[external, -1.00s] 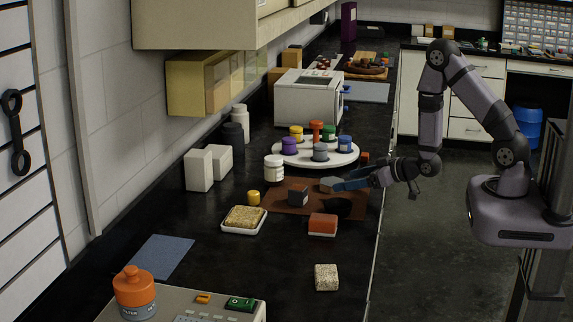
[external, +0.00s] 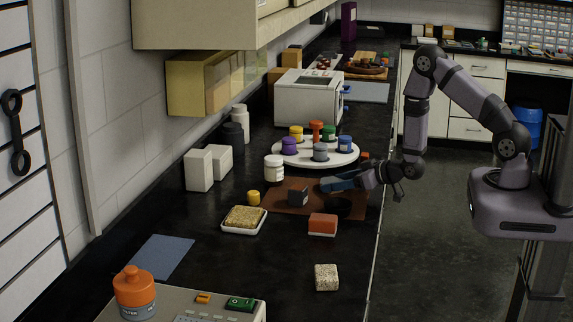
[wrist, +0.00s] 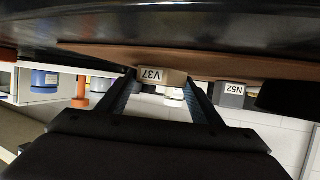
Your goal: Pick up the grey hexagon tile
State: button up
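A small block labelled V37 (wrist: 162,75), likely the grey tile, sits on the brown mat (external: 280,208). In the wrist view, which is upside down, it lies between my two fingertips. In the external view my gripper (external: 326,185) mostly covers it. My gripper is low over the mat, its fingers spread to either side of the block, with no clear grip seen. A darker grey block labelled N52 (wrist: 231,95) stands to one side; it also shows on the mat in the external view (external: 298,196).
A white round tray (external: 300,161) with several coloured jars stands behind. A white jar (external: 273,168) and an orange block (external: 322,225) are near.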

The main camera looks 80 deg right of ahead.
jog(key=c, duration=0.4)
jog(key=shift+c, duration=0.7)
jog(key=shift+r, duration=0.15)
notch_tip(320, 180, up, 10)
jog(key=b, duration=0.1)
